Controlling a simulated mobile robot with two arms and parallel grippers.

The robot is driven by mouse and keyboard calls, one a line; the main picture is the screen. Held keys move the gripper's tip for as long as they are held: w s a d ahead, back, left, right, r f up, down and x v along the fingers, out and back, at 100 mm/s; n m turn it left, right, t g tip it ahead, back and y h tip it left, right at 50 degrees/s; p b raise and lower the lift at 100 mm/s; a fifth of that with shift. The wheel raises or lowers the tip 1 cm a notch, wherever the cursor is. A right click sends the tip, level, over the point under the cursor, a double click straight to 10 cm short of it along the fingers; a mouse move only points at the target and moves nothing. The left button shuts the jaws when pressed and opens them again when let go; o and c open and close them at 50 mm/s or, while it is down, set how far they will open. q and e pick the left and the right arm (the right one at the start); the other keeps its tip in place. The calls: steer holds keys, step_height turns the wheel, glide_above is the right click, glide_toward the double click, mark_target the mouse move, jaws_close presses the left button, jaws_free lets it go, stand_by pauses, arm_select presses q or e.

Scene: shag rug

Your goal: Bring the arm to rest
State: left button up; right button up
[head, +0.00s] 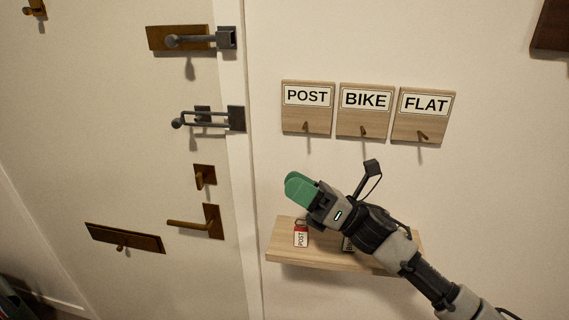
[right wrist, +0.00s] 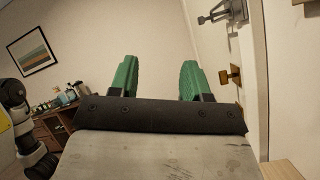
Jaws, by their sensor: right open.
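My right arm reaches in from the lower right in the head view. Its gripper (head: 301,187) with green fingers is held in front of the wall, in the picture just above a small wooden shelf (head: 290,256). In the right wrist view the two green fingers (right wrist: 157,77) stand apart with nothing between them. My left gripper is not in view.
On the shelf are a red-and-white POST tag (head: 300,237) and another tag (head: 348,244), mostly hidden by my arm. Above are POST (head: 306,118), BIKE (head: 363,123) and FLAT (head: 420,128) hook boards, their hooks bare. A door with a handle (head: 212,222) stands left.

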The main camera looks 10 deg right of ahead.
steer(key=s+d+f+m+t+h, duration=0.2)
steer(key=f+m+h, duration=0.4)
steer(key=m, duration=0.5)
steer(key=s+d+f+m+t+h, duration=0.2)
steer(key=s+f+m+t+h, duration=0.1)
steer(key=f+m+h, duration=0.55)
steer(key=s+d+f+m+t+h, duration=0.25)
steer(key=f+m+h, duration=0.25)
steer(key=m, duration=0.7)
steer(key=s+d+f+m+g+h, duration=0.1)
steer(key=s+d+f+m+g, duration=0.2)
steer(key=s+f+m+g, duration=0.55)
steer(key=s+d+f+m+g+h, duration=0.2)
steer(key=s+f+m+g, duration=0.15)
steer(key=s, duration=0.95)
step_height(320, 180, down, 26)
steer(key=s+g, duration=0.1)
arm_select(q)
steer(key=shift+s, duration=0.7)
arm_select(e)
steer(key=s+d+f+n+g, duration=0.1)
steer(key=s+d+f, duration=0.2)
steer(key=s+f, duration=1.1)
steer(key=shift+s+f, duration=0.35)
steer(key=shift+s, duration=0.6)
